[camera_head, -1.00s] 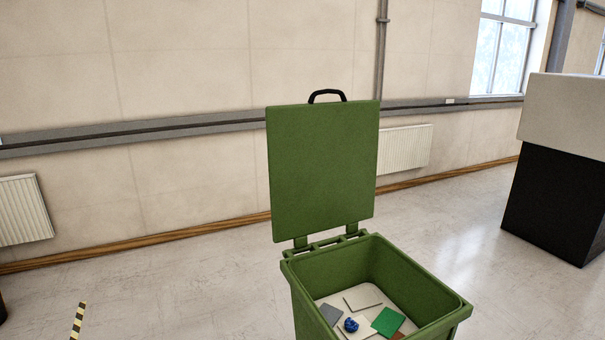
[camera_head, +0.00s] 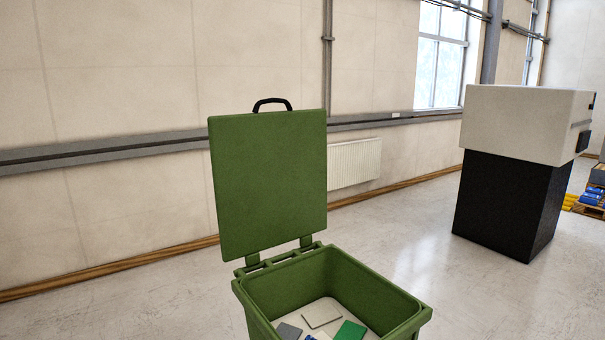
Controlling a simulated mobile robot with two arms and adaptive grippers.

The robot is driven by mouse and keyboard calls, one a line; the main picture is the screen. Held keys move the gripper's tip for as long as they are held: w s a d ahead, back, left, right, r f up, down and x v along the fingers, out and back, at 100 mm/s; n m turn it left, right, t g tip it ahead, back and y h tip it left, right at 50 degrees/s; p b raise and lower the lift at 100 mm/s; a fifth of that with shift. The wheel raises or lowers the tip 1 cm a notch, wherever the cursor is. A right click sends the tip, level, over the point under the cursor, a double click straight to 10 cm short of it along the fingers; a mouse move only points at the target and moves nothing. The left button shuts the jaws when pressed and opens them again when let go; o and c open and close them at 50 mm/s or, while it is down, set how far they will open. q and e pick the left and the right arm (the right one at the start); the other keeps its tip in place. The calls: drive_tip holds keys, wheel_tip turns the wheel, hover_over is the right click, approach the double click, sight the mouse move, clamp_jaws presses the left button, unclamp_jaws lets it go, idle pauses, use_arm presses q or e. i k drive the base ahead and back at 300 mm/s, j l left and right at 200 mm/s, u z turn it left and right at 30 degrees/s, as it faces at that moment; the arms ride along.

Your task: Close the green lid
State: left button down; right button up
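The green lid (camera_head: 268,185) stands upright, hinged open at the back edge of a green bin (camera_head: 396,325). A black handle (camera_head: 272,104) sits on the lid's top edge. The bin is open, and flat pieces lie inside it, among them a green one (camera_head: 350,331), a grey one (camera_head: 288,331) and a pale one (camera_head: 322,316). The bin's lower part is cut off by the bottom of the picture. Neither of my grippers shows in this view.
A black and light-grey cabinet (camera_head: 508,205) stands on the floor to the right. A pallet with blue and yellow items (camera_head: 591,198) is at the far right edge. A radiator (camera_head: 355,163) is on the wall behind. The floor (camera_head: 400,225) between bin and cabinet is clear.

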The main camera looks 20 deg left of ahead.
sight(270, 169)
drive_tip(key=i+j+z, duration=0.2)
drive_tip(key=j+z, duration=0.15)
drive_tip(key=i+j+z, duration=0.1)
drive_tip(key=j+z, duration=0.2)
drive_tip(key=j, duration=0.25)
drive_tip(key=j+z, duration=0.35)
drive_tip(key=j, duration=0.15)
drive_tip(key=i, duration=0.05)
